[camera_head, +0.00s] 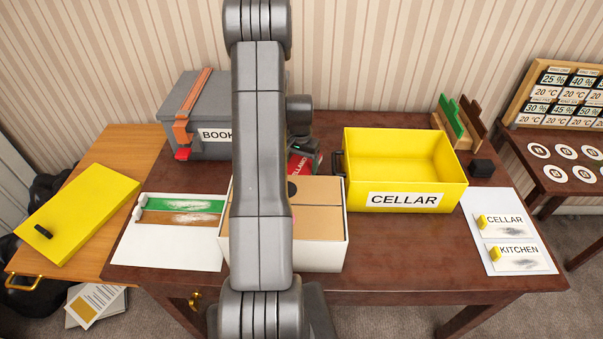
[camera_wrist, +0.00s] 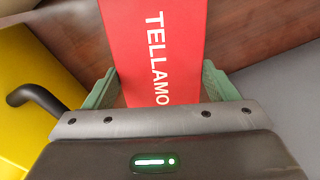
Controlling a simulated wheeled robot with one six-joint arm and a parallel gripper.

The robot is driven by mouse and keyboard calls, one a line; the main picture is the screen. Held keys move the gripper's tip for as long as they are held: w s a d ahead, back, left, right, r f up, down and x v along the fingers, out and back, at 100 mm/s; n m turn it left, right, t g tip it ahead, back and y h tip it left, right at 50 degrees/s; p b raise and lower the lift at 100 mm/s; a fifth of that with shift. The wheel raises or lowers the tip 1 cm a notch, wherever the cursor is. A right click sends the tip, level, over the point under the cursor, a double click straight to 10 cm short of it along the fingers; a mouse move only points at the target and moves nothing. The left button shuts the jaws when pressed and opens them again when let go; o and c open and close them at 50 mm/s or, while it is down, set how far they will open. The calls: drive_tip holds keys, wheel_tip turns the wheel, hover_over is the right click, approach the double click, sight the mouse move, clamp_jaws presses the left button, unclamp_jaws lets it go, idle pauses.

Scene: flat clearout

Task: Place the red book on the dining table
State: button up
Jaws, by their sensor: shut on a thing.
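The red book (camera_head: 301,165) with white lettering shows in the head view behind my arm, between the grey box and the yellow crate. It fills the upper middle of the wrist view (camera_wrist: 155,45), with "TELLAMO" readable. My gripper (camera_wrist: 160,88) is shut on the red book, one green finger on each side. In the head view my gripper (camera_head: 305,146) is partly hidden by my arm. The dark wooden table (camera_head: 400,268) is below. I cannot tell whether the book touches it.
The yellow CELLAR crate (camera_head: 404,198) stands right of the book, the grey BOOK-labelled box (camera_head: 205,105) left. A white sheet (camera_head: 165,248) with strips lies left; a CELLAR/KITCHEN card (camera_head: 508,262) lies right. The front right tabletop is clear.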

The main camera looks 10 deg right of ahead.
sight(300, 166)
drive_tip(key=shift+f+b, duration=0.35)
drive_tip(key=shift+f, duration=1.1)
drive_tip(key=shift+f, duration=0.2)
drive_tip(key=o, duration=1.1)
drive_tip(key=shift+o, duration=0.2)
drive_tip(key=shift+r, duration=0.1)
wheel_tip(300, 166, up, 12)
drive_tip(key=p, duration=0.6)
